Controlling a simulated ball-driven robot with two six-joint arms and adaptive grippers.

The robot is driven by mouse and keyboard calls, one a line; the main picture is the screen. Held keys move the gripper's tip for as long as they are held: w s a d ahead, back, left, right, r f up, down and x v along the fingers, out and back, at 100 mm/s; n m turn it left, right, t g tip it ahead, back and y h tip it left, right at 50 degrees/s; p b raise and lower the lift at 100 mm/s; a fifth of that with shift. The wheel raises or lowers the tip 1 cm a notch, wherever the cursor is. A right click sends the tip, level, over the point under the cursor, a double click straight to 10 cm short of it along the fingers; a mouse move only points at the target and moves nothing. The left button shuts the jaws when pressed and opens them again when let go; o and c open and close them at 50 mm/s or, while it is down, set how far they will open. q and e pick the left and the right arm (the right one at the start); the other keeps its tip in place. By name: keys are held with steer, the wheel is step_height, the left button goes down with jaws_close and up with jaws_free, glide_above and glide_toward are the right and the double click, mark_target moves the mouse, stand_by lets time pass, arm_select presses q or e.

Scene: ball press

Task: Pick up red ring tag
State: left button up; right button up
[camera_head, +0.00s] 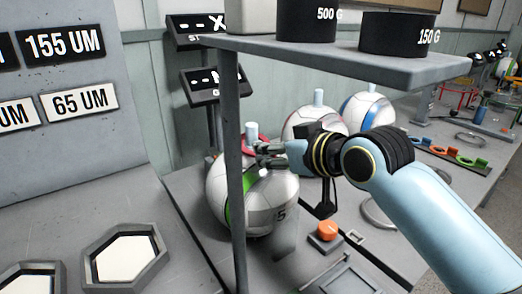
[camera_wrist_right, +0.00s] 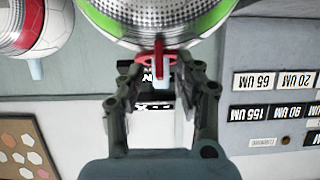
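The red ring tag (camera_head: 264,139) sits around the pale blue peg (camera_head: 252,130) on top of the white and green ball (camera_head: 222,198). In the right wrist view the red ring tag (camera_wrist_right: 146,60) shows at the ball's edge, with the peg (camera_wrist_right: 159,68) passing through it. My right gripper (camera_head: 262,155) is at the ball's top, and its fingers partly hide the tag in the head view. In the wrist view my right gripper (camera_wrist_right: 162,78) is open, with its fingers apart on both sides of the tag and peg. My left gripper is not in view.
A grey shelf (camera_head: 350,62) with black weights overhangs the arm, and its post (camera_head: 234,180) stands in front of the ball. Two more balls (camera_head: 310,122) (camera_head: 366,110) stand behind. An orange button (camera_head: 327,230) is in front. Orange, green and blue ring tags (camera_head: 472,161) lie at right.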

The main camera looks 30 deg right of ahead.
steer(key=shift+w+a+f, duration=0.1)
steer(key=shift+w+f, duration=0.15)
steer(key=shift+w, duration=0.2)
jaws_close()
steer(key=shift+r, duration=0.1)
